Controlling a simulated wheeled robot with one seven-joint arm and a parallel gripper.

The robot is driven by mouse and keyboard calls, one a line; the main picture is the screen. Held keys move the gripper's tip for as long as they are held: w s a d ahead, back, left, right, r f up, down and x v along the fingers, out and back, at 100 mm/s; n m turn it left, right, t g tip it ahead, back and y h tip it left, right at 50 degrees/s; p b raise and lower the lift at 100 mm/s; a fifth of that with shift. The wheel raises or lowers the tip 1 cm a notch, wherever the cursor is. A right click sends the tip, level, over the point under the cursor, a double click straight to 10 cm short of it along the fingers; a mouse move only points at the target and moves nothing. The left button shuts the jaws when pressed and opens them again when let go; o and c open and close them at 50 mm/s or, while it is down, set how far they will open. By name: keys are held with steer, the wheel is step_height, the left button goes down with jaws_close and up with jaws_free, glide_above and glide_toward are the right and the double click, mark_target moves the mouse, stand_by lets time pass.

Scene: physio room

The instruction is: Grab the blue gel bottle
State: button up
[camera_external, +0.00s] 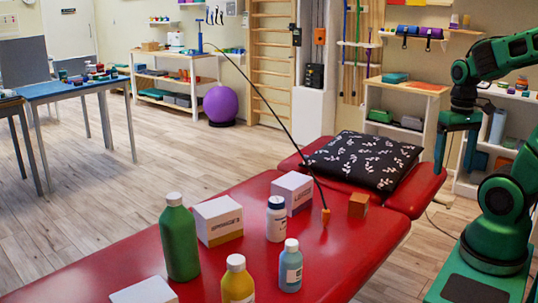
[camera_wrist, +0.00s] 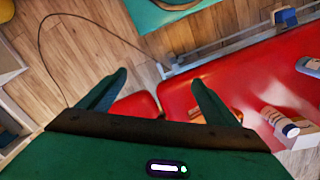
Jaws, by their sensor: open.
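The blue gel bottle (camera_external: 291,268) stands upright near the front edge of the red treatment table (camera_external: 215,270). My gripper (camera_external: 456,168) is open and empty, fingers down, at the right beyond the pillow, well away from the bottle. In the wrist view my gripper (camera_wrist: 159,78) shows its two green fingers spread apart, with nothing between them. A pale bluish shape is cut by the right edge there; I cannot tell for sure that it is the gel bottle.
A yellow bottle (camera_external: 238,283), a white bottle (camera_external: 276,219) and a green bottle (camera_external: 179,240) stand around it. White boxes (camera_external: 217,220) and an orange cube (camera_external: 358,205) are also on the table. A black patterned pillow (camera_external: 363,160) lies at its far end.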

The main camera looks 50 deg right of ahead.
steer(key=shift+c, duration=0.7)
steer(key=c, duration=0.7)
steer(key=shift+s, duration=0.15)
steer(key=shift+c, duration=0.2)
